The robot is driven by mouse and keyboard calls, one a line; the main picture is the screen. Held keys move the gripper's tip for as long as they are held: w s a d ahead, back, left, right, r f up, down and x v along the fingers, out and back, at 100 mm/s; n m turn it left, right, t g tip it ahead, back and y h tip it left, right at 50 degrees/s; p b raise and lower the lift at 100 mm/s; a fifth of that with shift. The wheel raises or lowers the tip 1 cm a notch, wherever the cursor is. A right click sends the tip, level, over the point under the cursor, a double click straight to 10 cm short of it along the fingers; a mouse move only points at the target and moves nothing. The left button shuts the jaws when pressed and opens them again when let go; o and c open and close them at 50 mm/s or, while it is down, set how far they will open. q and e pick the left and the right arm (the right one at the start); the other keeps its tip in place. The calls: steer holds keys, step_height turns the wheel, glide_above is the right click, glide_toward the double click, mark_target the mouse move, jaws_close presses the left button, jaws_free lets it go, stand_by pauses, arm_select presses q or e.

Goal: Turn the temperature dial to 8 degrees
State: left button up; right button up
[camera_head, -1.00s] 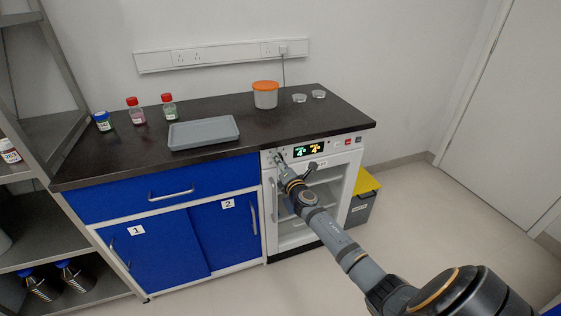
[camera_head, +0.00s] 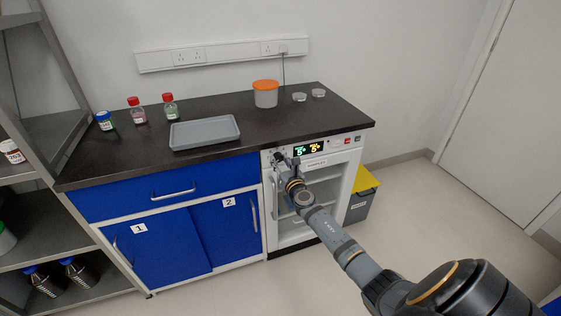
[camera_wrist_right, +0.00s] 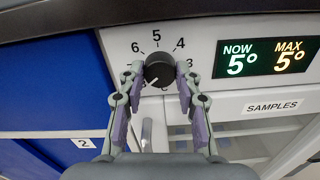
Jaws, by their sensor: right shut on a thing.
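The temperature dial is a round black knob (camera_wrist_right: 159,68) with a white mark, on the white front panel of the cabinet. Numbers such as 6, 5, 4 and 3 are printed around it. In the wrist view the mark points to the lower left. My right gripper (camera_wrist_right: 160,77) has its fingers on both sides of the knob and is shut on it. In the head view this gripper (camera_head: 278,158) is at the panel's left end and hides the dial. The display (camera_wrist_right: 265,57) reads NOW 5° and MAX 5°. My left gripper is not in view.
The sample cabinet's glass door (camera_head: 318,195) is below the panel. The black worktop (camera_head: 250,130) above carries a grey tray (camera_head: 205,142), bottles and an orange-lidded tub (camera_head: 265,97). Blue cupboards (camera_head: 165,240) stand to the left. A yellow-lidded bin (camera_head: 364,183) stands to the right.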

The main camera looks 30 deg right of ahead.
steer(key=shift+f+n, duration=0.15)
steer(key=shift+n, duration=0.45)
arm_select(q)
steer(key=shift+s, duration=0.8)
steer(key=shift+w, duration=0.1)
arm_select(e)
steer(key=o, duration=1.2)
steer(key=shift+c, duration=0.2)
steer(key=shift+s, duration=0.1)
steer(key=v, duration=1.2)
